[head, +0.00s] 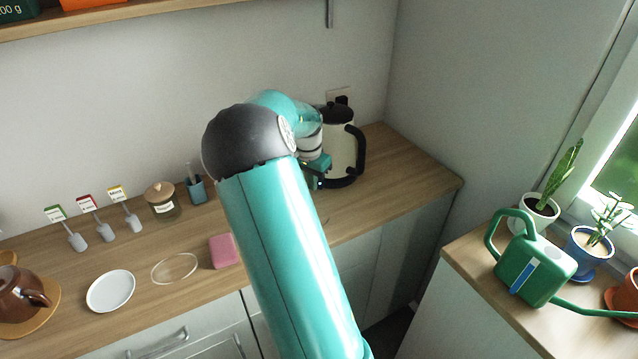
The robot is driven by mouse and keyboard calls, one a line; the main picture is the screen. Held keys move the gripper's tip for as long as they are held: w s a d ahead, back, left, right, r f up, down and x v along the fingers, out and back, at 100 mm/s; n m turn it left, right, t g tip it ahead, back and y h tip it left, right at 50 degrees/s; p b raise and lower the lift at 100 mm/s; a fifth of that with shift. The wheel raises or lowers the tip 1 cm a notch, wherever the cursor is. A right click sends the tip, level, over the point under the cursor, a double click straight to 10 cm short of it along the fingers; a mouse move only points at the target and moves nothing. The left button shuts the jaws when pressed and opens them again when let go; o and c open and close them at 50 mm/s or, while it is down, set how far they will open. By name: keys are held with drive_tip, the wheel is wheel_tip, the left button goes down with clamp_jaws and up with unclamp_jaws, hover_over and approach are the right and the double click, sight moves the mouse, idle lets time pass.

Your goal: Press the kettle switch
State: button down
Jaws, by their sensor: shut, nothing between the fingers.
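The kettle (343,152) is cream with a black lid and a black handle on its right side. It stands upright at the right end of the wooden counter, against the wall. My gripper (319,183) is shut and empty, low at the kettle's left front side. My arm covers part of the kettle's left side. I cannot tell whether the gripper touches the kettle. The kettle switch cannot be made out in this view.
Left along the counter (205,225) are a pink block (223,251), a glass jar (162,202), a white saucer (111,291) and a brown teapot (18,296). A green watering can (535,268) stands on the right-hand sill.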

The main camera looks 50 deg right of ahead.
wheel_tip(320, 180, up, 14)
drive_tip(key=a, duration=0.1)
drive_tip(key=shift+a+f, duration=0.15)
drive_tip(key=shift+f, duration=0.1)
drive_tip(key=shift+s, duration=0.15)
idle(0.3)
drive_tip(key=s+a+r+n+t+y, duration=0.1)
drive_tip(key=a+r+n, duration=0.1)
drive_tip(key=a, duration=0.5)
drive_tip(key=s+a+r+n+t, duration=0.1)
drive_tip(key=s+a+r+n, duration=0.15)
drive_tip(key=a, duration=0.35)
drive_tip(key=s+a+n+t, duration=0.1)
drive_tip(key=s+a+n, duration=0.4)
drive_tip(key=a, duration=0.7)
drive_tip(key=s+a+n+t, duration=0.2)
drive_tip(key=s+a+n, duration=0.4)
drive_tip(key=s+a, duration=0.4)
drive_tip(key=shift+s+a+f, duration=0.15)
drive_tip(key=shift+a+f, duration=0.1)
drive_tip(key=shift+a, duration=0.75)
drive_tip(key=shift+n, duration=0.25)
